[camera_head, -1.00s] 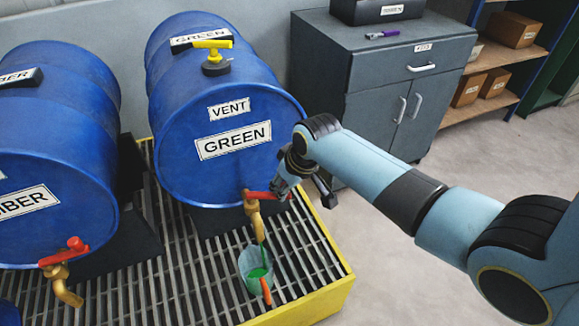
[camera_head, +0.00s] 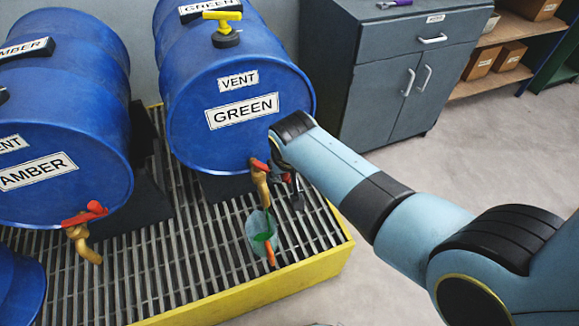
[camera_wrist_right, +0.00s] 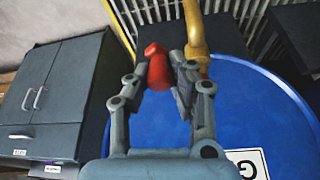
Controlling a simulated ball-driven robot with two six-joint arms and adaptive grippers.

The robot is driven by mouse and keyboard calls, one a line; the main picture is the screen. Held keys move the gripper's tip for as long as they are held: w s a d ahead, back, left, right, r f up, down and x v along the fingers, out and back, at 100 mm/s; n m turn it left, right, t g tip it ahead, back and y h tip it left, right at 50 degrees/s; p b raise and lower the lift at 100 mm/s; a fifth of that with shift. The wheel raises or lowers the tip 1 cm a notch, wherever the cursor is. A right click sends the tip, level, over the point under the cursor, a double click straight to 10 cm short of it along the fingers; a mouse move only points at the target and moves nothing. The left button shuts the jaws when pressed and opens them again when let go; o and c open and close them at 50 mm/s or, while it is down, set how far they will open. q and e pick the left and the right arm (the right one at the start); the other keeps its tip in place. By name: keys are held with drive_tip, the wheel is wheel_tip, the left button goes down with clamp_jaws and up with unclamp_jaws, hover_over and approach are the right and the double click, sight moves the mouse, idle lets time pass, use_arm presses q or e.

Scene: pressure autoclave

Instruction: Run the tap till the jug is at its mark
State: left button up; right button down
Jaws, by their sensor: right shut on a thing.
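The blue GREEN drum (camera_head: 235,140) lies on its side with a brass tap (camera_head: 260,187) low on its front. A green stream runs from the tap into a clear jug (camera_head: 253,236) with an orange handle (camera_head: 271,257). Green liquid shows in the jug; its level and mark cannot be read. My right gripper (camera_head: 284,172) is at the tap's red lever (camera_head: 259,164), partly hidden by my arm. In the right wrist view, its fingers (camera_wrist_right: 163,68) are shut on the red lever (camera_wrist_right: 156,68), beside the brass tap (camera_wrist_right: 195,40). My left gripper is out of view.
The jug stands on a slatted grate with a yellow rim (camera_head: 250,295). The AMBER drum (camera_head: 65,120), with its own red-handled tap (camera_head: 82,232), lies to the left. A grey cabinet (camera_head: 395,75) stands behind right. The floor at right is clear.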

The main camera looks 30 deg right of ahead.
drive_tip(key=c, duration=1.1)
unclamp_jaws()
drive_tip(key=shift+r, duration=0.15)
wheel_tip(320, 180, up, 10)
drive_tip(key=shift+f, duration=0.1)
